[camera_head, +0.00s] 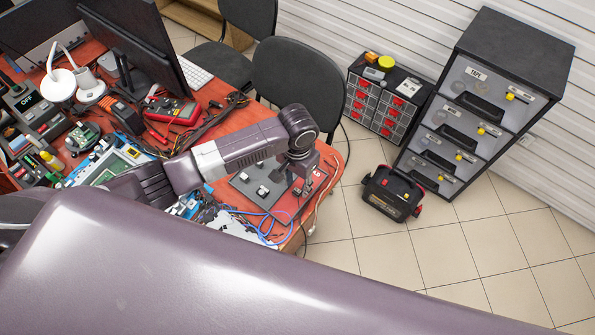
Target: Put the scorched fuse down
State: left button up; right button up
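My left arm reaches in from the left over the red-brown workbench (330,166). My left gripper (303,170) points down near the bench's right end, over the edge of a grey board (246,191) that carries small light parts. The wrist covers most of the gripper, so I cannot see whether its fingers are open or shut. I cannot make out the scorched fuse; it may be hidden or too small to tell. My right gripper is not in view.
Blue and white wires (266,232) lie beside the board. A red multimeter (178,112), monitors and electronics crowd the bench's left part. A dark chair (300,80) stands behind. A black battery-like case (392,193), a parts organizer (379,108) and a drawer cabinet (480,105) stand on the tiled floor.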

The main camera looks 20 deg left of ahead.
aim_at(298, 190)
pick_arm(q)
notch_tip(298, 190, up, 9)
jog(key=shift+r+b, duration=0.2)
jog(key=shift+b, duration=0.2)
dwell(0.4)
